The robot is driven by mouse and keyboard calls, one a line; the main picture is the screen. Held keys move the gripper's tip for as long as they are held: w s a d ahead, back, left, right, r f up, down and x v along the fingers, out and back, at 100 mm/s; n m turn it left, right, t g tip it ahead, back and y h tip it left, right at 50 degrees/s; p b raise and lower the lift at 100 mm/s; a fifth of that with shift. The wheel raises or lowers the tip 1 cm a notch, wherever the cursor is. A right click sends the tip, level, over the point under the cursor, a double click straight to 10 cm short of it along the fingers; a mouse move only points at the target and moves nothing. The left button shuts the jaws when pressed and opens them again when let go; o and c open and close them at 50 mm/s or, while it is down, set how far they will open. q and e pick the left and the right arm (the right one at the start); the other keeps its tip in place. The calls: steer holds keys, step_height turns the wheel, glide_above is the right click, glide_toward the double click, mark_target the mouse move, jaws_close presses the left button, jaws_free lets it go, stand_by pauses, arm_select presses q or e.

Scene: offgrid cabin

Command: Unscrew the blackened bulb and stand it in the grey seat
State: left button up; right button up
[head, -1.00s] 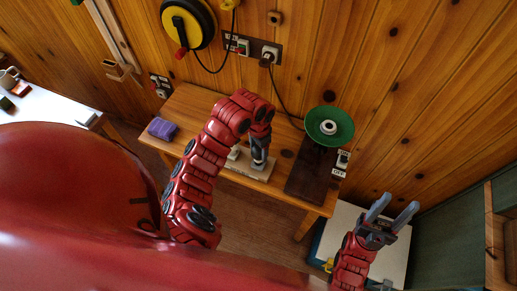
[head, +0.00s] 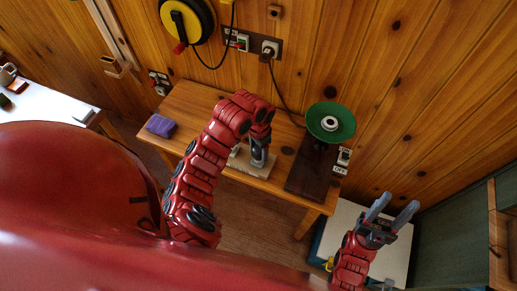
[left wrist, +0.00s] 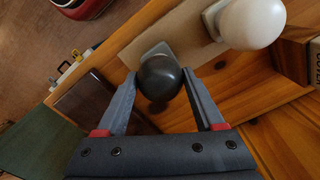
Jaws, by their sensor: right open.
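The blackened bulb (left wrist: 160,78) sits at a grey seat (left wrist: 157,50) on a pale board (left wrist: 183,32) in the left wrist view. My left gripper (left wrist: 159,78) has one finger on each side of the bulb, with narrow gaps showing, so it looks open around it. In the head view my left gripper (head: 259,153) points down over the board (head: 251,168), and the dark bulb is hidden there. A white bulb (left wrist: 252,22) stands beside the dark one. The green lamp shade (head: 341,125) has a white ring at its centre. My right gripper (head: 393,210) is open and empty.
The wooden table (head: 192,103) also holds a purple cloth (head: 160,126) at left and a dark lamp base (head: 306,178) at right. A switch (head: 343,157) is beside the lamp. A cord runs from the wall socket (head: 270,49) toward the lamp.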

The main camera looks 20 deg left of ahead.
arm_select(q)
steer(key=o, duration=0.4)
steer(key=shift+r, duration=0.15)
step_height(320, 180, up, 17)
steer(key=p, duration=0.9)
steer(key=shift+r, duration=0.15)
